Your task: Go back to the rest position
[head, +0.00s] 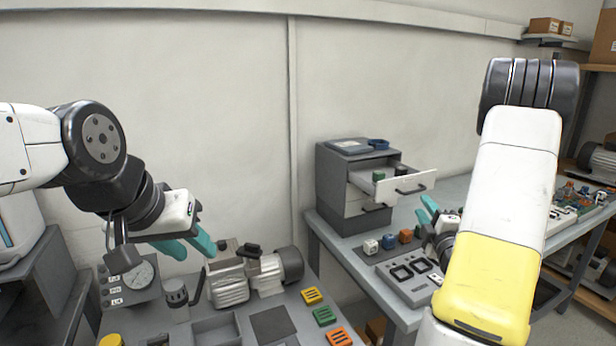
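My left gripper (190,241) hangs over the left workbench, with its teal fingers pointing down and to the right. A gap shows between its fingers and nothing is seen in them. It is above and left of the compressor (236,283). My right gripper (430,212) is over the right bench, in front of the grey drawer cabinet, partly hidden behind my own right arm. Its teal fingers point up and left and look spread, with nothing seen between them.
The drawer cabinet (334,184) has its top drawer (413,184) pulled out near my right gripper. Small coloured blocks (388,241) and a grey panel (408,292) lie on the right bench. A gauge box (122,288) and coloured blocks (325,315) are on the left bench.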

